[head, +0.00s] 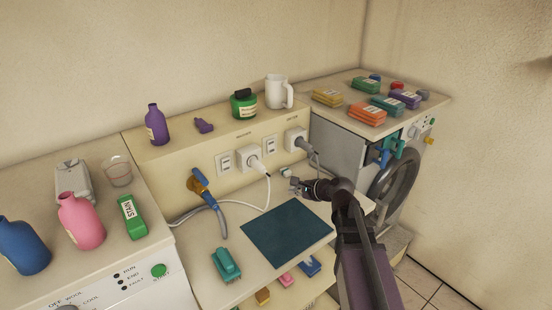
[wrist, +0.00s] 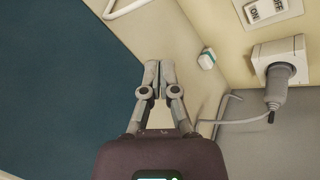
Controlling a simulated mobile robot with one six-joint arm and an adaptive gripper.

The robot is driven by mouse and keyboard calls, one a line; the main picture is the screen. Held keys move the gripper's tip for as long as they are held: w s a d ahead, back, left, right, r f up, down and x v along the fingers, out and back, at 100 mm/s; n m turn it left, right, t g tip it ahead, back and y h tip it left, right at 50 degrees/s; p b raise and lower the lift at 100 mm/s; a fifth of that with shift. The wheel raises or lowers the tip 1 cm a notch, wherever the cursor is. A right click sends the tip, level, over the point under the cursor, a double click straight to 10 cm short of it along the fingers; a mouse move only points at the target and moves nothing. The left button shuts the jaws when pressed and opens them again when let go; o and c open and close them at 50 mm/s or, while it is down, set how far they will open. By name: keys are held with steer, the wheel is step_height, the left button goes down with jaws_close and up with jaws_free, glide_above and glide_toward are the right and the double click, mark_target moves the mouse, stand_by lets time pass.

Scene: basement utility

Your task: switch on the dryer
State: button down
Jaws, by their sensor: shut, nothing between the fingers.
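The right-hand machine, apparently the dryer (head: 345,157), has a round dark-rimmed door (head: 392,182). A green button (head: 432,121) and a yellow-orange knob (head: 429,140) show on its front. Right of the ledge's middle are a wall switch (head: 270,146) and a grey plug (head: 298,145) in a white socket. In the wrist view that switch (wrist: 254,12) reads ON, and the plug (wrist: 274,97) sits in its socket. My gripper (head: 297,185) is shut and empty above the counter, in front of the sockets and touching nothing I can make out. Its closed fingertips (wrist: 157,66) show in the wrist view.
A second switch (head: 226,163) and white plug (head: 254,159) are further left. A blue-orange connector (head: 199,185) with hose is beside them. A dark teal mat (head: 287,232) and green brush (head: 226,265) lie below. The left machine's green button (head: 159,270) is labelled START. Colourful packs cover the right machine's top.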

mark_target(272, 152)
steer(key=w+d+r+m+t+b, duration=0.1)
steer(key=w+r+m+t, duration=0.1)
steer(key=w+m, duration=0.2)
steer(key=w+d+r+m+t+b, duration=0.1)
steer(key=w+r+m+t+b, duration=0.1)
steer(key=m, duration=0.5)
steer(key=shift+w+d+m+t+y, duration=0.3)
steer(key=shift+w+m+t+y, duration=0.1)
steer(key=shift+w+t, duration=0.4)
steer(key=shift+w, duration=0.1)
steer(key=b+x, duration=0.1)
steer(key=x, duration=1.3)
steer(key=shift+f+b, duration=0.2)
steer(key=shift+b, duration=0.1)
steer(key=shift+w+a, duration=0.2)
steer(key=shift+s+f, duration=0.1)
steer(key=shift+s, duration=0.05)
